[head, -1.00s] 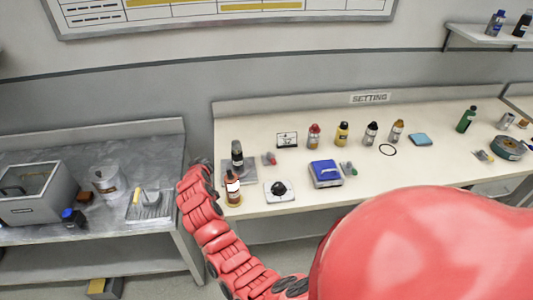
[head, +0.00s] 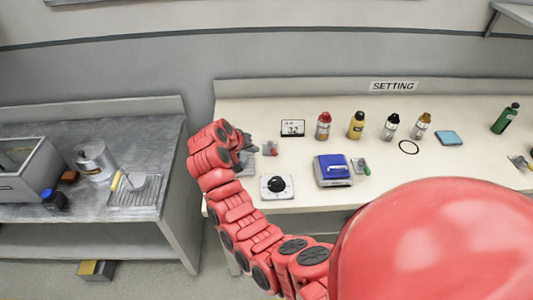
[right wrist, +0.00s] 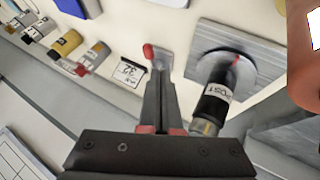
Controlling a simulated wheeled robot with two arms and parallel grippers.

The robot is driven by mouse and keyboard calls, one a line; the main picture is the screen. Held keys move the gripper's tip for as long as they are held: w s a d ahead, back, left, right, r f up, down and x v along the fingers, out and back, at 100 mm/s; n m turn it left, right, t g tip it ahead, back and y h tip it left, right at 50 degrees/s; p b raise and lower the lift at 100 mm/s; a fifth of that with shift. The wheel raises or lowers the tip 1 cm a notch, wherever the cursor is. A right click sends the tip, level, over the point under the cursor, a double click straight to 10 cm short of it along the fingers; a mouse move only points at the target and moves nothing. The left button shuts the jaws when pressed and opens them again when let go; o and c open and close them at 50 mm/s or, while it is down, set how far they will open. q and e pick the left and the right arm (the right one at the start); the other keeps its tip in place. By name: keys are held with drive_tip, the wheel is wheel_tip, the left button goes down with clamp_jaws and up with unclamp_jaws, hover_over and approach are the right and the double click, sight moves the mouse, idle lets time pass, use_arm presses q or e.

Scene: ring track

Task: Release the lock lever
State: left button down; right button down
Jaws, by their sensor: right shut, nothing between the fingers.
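A small grey piece with a red tip (head: 270,148) lies on the white bench. It also shows in the right wrist view (right wrist: 149,51), just beyond my fingertips; I cannot tell whether it is the lock lever. A black post with a white label (right wrist: 212,100) stands on a grey plate (right wrist: 207,37), beside my fingers. A thin red mark shows at the post's dark round foot. My right gripper (head: 243,158) is shut and empty near the plate, and its closed fingers show in the right wrist view (right wrist: 161,72). My left gripper is not in view.
A white dial box with a black knob (head: 276,187) and a blue-topped device (head: 332,170) stand on the bench. A small display (head: 292,128) and several bottles stand behind.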

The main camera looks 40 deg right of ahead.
sight(272, 149)
drive_tip(key=p+x, duration=0.2)
drive_tip(key=x, duration=0.6)
drive_tip(key=shift+w+d+f+p, duration=0.15)
drive_tip(key=shift+d+f+p, duration=0.1)
drive_tip(key=shift+p, duration=0.05)
drive_tip(key=shift+w+d+f, duration=0.1)
drive_tip(key=shift+d+f, duration=0.2)
drive_tip(key=shift+f, duration=0.25)
